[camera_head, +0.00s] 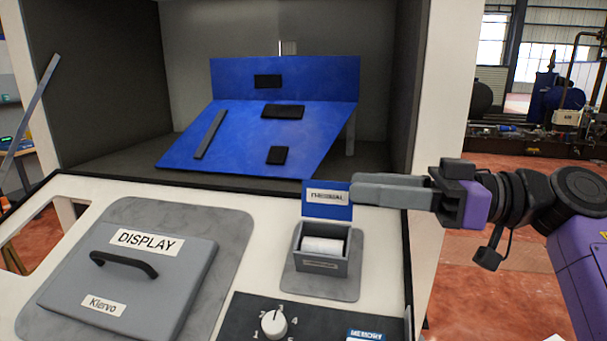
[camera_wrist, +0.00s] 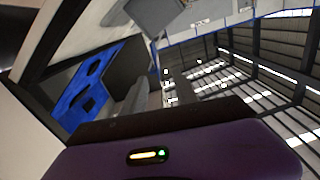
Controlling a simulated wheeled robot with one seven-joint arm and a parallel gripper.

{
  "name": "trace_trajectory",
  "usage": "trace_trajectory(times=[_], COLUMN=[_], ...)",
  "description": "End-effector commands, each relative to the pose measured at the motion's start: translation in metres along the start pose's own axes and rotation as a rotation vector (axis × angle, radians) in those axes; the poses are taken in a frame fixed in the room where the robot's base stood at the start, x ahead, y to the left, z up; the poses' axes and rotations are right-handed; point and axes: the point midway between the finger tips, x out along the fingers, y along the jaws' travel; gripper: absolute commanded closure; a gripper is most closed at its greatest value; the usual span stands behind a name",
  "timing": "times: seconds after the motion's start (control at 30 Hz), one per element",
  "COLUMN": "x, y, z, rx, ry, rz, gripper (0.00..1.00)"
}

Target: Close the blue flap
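The small blue flap (camera_head: 341,212) stands upright, raised at the back of a small grey dispenser box (camera_head: 321,262) in the head view. It has a white label near its top. The box below is open, with a white roll (camera_head: 322,245) inside. My gripper (camera_head: 353,188) reaches in from the right, its fingers side by side and seemingly shut with nothing between them. The fingertips are at the flap's upper right edge; whether they touch it I cannot tell. In the wrist view the grey fingers (camera_wrist: 135,100) show near the middle; the flap is not clearly visible there.
A large blue sloped panel (camera_head: 310,135) with black pieces stands in the grey recess behind. A grey lid (camera_head: 135,285) marked DISPLAY, with a black handle, lies at left. A white knob (camera_head: 273,323) is in front of the box. A white post (camera_head: 445,90) rises behind my gripper.

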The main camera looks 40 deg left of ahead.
Motion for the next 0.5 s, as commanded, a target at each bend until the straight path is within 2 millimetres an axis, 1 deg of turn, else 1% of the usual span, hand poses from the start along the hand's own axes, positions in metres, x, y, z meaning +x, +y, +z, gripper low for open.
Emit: trace_trajectory(times=[0.17, 0.27, 0.5], x=[0.002, 0.009, 0.044], y=[0.000, 0.000, -0.001], z=[0.000, 0.000, -0.001], rx=[0.008, 0.008, 0.007], ry=[-0.005, -0.005, -0.004], rz=[-0.002, -0.004, -0.006], gripper=[0.65, 0.65, 0.65])
